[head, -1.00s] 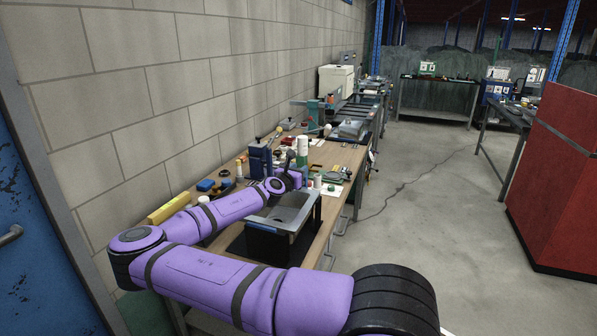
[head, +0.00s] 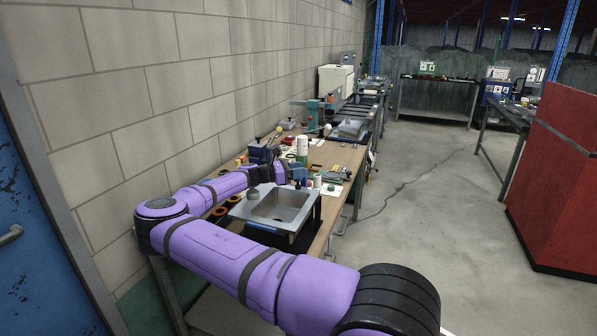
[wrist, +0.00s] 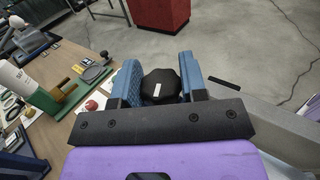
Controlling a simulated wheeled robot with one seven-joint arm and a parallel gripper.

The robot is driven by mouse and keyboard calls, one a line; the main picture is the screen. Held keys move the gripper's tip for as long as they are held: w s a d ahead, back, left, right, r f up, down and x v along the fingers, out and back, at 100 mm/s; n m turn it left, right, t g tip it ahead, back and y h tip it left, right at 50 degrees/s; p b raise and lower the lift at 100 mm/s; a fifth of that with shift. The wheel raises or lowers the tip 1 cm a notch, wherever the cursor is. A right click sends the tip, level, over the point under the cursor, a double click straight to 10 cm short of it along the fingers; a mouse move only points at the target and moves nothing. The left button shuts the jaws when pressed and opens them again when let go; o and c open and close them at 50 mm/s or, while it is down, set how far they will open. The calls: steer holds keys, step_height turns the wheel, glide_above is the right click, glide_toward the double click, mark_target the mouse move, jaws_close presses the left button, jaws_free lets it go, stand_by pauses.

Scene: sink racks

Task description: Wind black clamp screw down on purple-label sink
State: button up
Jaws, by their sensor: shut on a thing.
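In the wrist view, my gripper (wrist: 158,76) has its two blue fingers closed on the sides of a black many-sided clamp screw knob (wrist: 165,92) with a small white mark on top. In the head view, a steel sink (head: 281,208) with a square basin sits at the near part of the wooden bench. My gripper (head: 286,173) is at the far edge of this sink, small and partly hidden by my own arm. The screw's shaft and the clamp below the knob are hidden. I cannot make out a purple label.
Bottles and tools crowd the bench beyond the sink. A block wall (head: 150,100) runs along the left; open floor (head: 430,220) lies right.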

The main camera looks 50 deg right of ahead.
steer(key=m+g+y, duration=0.4)
steer(key=g, duration=0.1)
steer(key=shift+w+d+r+m+y, duration=0.1)
steer(key=shift+r+m+y, duration=0.1)
steer(key=shift+m+y, duration=0.2)
steer(key=shift+m+g+y, duration=0.85)
steer(key=shift+m+y, duration=0.25)
steer(key=shift+y, duration=0.55)
steer(key=shift+m+g+y, duration=0.85)
steer(key=shift+m+y, duration=0.25)
steer(key=shift+y, duration=0.55)
steer(key=shift+f, duration=0.1)
steer(key=o, duration=0.9)
